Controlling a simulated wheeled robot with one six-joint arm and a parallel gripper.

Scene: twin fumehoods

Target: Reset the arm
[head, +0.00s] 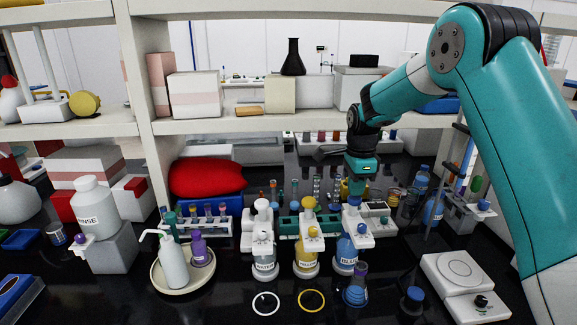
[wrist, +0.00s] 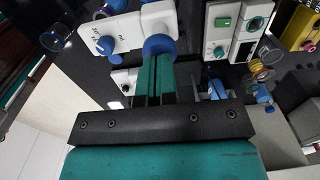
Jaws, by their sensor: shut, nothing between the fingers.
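My arm reaches in from the right of the head view and bends down over the bench. My gripper (head: 356,192) points down behind the white dispenser head of the blue bottle (head: 346,252). In the wrist view my gripper (wrist: 156,60) shows its teal fingers side by side and shut, with nothing between them. Their tips overlap a blue round part on a white unit (wrist: 128,30) in that view; I cannot tell whether they touch it.
A tube rack (head: 203,228), a tray with bottles (head: 160,279) and a white balance (head: 462,285) crowd the bench. A shelf (head: 240,125) runs behind. White (head: 266,303) and yellow (head: 311,300) rings mark the front.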

